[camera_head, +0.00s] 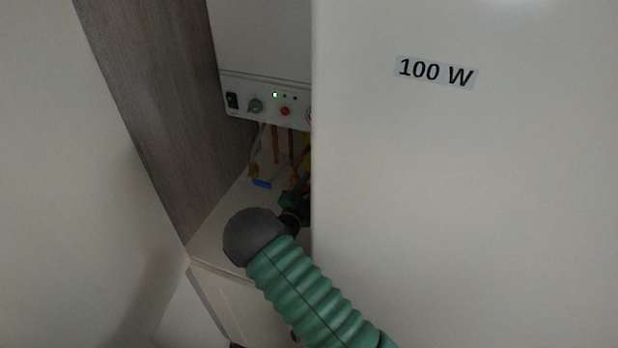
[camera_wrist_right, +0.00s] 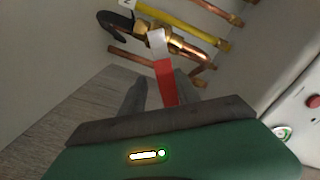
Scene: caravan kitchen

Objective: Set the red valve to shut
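The red valve handle (camera_wrist_right: 166,83) shows in the right wrist view as a flat red lever with a pale bent end at a brass fitting (camera_wrist_right: 177,42). It points from the fitting down toward my right gripper (camera_wrist_right: 159,88). That gripper is open, its dark fingers either side of the red lever in the picture, with a gap visible on the left; I cannot tell if either touches. In the head view my right gripper (camera_head: 295,205) reaches into the cupboard, partly hidden by the white panel, and the red handle is not visible. My left gripper is not in view.
A boiler front (camera_head: 262,102) with a switch, knob and lights is above the pipes. A blue handle (camera_head: 262,184) is left of my gripper. A yellow pipe (camera_wrist_right: 183,24) and copper pipes run near the valve. The white panel (camera_head: 460,200) marked "100 W" closes off the right.

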